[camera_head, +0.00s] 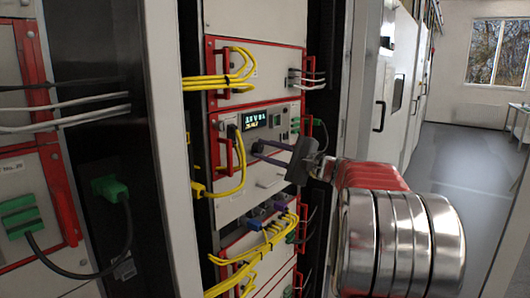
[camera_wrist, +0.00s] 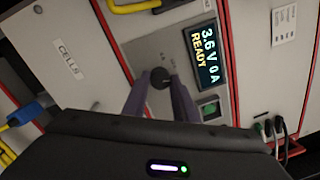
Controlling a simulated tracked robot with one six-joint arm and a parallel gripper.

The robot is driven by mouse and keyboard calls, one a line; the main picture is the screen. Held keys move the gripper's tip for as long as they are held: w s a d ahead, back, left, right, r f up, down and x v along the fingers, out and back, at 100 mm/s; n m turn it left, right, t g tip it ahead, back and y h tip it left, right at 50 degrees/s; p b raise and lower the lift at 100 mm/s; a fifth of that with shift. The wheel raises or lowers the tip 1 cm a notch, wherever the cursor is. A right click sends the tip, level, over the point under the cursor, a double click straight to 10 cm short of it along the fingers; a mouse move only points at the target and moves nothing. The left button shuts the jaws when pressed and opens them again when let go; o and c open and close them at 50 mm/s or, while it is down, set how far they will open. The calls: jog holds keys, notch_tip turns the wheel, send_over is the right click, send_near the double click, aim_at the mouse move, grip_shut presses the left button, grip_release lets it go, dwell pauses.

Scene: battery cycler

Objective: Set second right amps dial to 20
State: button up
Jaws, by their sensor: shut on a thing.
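A round black dial (camera_wrist: 160,76) sits on the grey cycler panel in the wrist view, beside a lit display (camera_wrist: 204,55) that reads 3.6 V, 0 A and READY. The two dark fingers of my gripper (camera_wrist: 160,86) reach up to the panel and are shut on the dial, one on each side. In the head view my gripper (camera_head: 258,147) touches the same panel just below the display (camera_head: 255,121). The dial is hidden by the fingers there. Any scale marks around it are too small to read.
A green-lit button (camera_wrist: 208,107) lies right of my fingers. A label reading CELLS (camera_wrist: 68,50) is at the left. Yellow cables (camera_head: 242,170) and red handles (camera_head: 222,160) stand out left of my gripper. More cabled units sit above and below. Open floor (camera_head: 470,170) lies to the right.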

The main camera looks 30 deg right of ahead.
jog(key=shift+d+f+m, duration=0.2)
jog(key=shift+f+m, duration=0.15)
jog(key=shift+m, duration=0.05)
jog(key=o, duration=1)
jog(key=shift+a+r, duration=0.1)
jog(key=shift+r, duration=0.1)
jog(key=shift+o, duration=0.2)
jog(key=v, duration=1.4)
